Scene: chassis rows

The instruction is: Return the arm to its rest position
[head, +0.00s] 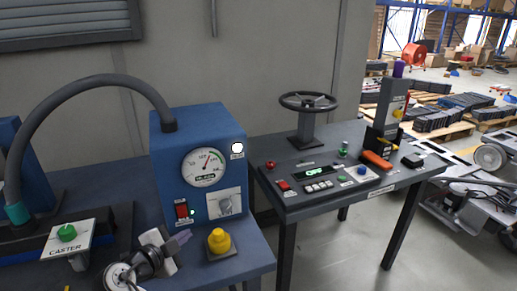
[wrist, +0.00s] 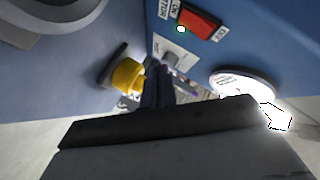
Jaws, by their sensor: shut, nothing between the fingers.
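My gripper (head: 184,237) shows low in the head view, in front of the blue gauge box (head: 165,150) and left of the yellow knob (head: 219,241). Its fingers are together with nothing between them. In the wrist view the closed fingers (wrist: 158,82) point toward the blue box (wrist: 240,50), with the yellow knob (wrist: 128,75) to their left. I cannot tell the exact gap to the box, but no contact shows. Part of my arm (head: 120,275) is cut off by the lower edge of the head view.
The box carries a round gauge (head: 204,167), a red switch (head: 182,210) and a curved hose (head: 85,85). A green button on a caster plate (head: 67,233) stands left of my arm. A second table (head: 330,200) with a handwheel (head: 308,102) stands right, beyond a gap.

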